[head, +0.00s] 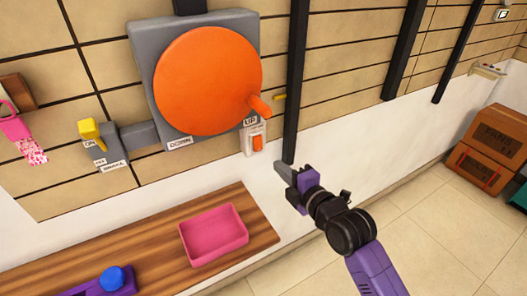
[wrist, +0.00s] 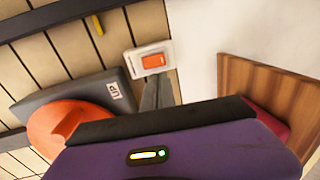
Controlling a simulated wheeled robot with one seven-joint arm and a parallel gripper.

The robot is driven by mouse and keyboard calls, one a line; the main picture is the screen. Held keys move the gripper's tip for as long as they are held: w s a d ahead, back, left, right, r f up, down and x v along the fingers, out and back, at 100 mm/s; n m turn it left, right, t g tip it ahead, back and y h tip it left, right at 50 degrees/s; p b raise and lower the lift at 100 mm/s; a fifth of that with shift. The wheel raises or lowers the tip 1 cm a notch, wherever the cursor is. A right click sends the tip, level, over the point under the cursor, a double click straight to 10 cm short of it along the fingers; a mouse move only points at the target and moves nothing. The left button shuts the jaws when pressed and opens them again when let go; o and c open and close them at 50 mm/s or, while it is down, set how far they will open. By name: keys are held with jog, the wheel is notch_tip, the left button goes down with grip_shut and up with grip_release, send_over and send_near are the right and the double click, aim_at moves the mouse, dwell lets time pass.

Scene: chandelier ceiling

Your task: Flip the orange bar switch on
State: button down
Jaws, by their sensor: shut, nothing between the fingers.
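A small orange bar switch (head: 258,143) sits in a white wall plate (head: 248,138), just below the "UP" label at the lower right of a large orange disc (head: 208,80). In the wrist view the orange bar (wrist: 154,61) lies across its white plate (wrist: 135,65). My gripper (head: 280,167) is shut and empty, to the lower right of the switch in the head view. In the wrist view the grey fingers (wrist: 157,92) point toward the switch. I cannot tell the exact gap or which way the bar is tipped.
The large disc has an orange handle (head: 260,106) beside the switch. A black vertical post (head: 296,80) stands right of it. A wooden shelf (head: 150,235) below carries a pink tray (head: 214,236) and a blue button (head: 110,278). Boxes (head: 492,135) stand at far right.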

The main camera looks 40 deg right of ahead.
aim_at(258, 149)
jog(key=p+x, duration=0.1)
jog(key=x, duration=0.9)
jog(key=shift+w+f+b, duration=0.15)
jog(key=shift+f+b, duration=0.2)
jog(key=shift+b, duration=0.55)
jog(key=shift+r, duration=0.3)
